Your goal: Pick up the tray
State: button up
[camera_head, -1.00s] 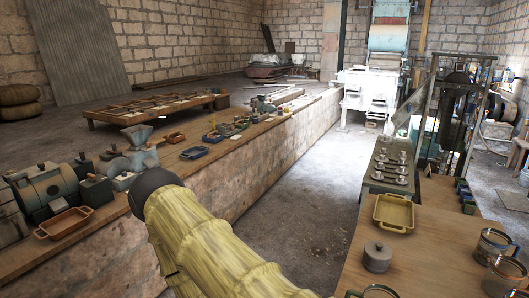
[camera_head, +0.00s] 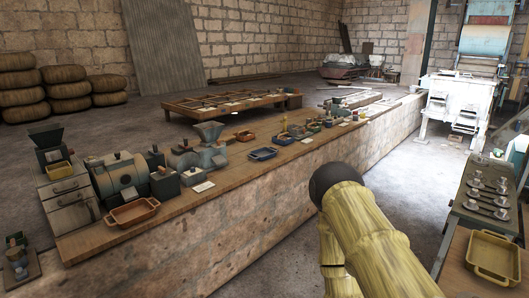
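Several trays are in view, and I cannot tell which one the task means. An orange-brown tray with handles (camera_head: 132,213) lies on the long wooden counter (camera_head: 225,185), in front of the grey drum machine. A yellow tray (camera_head: 494,256) lies on the wooden table at the lower right. A small dark blue tray (camera_head: 263,154) and a small brown tray (camera_head: 244,136) lie farther along the counter. My yellow arm with a dark rounded joint rises at the lower right, between the counter and the right table. My gripper's fingers are not visible.
A grey drum machine (camera_head: 122,178) and a grinder with a hopper (camera_head: 210,146) stand on the counter. A green table with several cups (camera_head: 481,202) stands at right. Stacked sacks (camera_head: 70,90) are at the back left. Clear floor (camera_head: 405,170) lies between counter and tables.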

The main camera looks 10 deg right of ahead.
aim_at(263, 153)
jog(key=i, duration=2.35)
jog(key=z, duration=1.65)
jog(key=i, duration=0.95)
jog(key=u, duration=1.65)
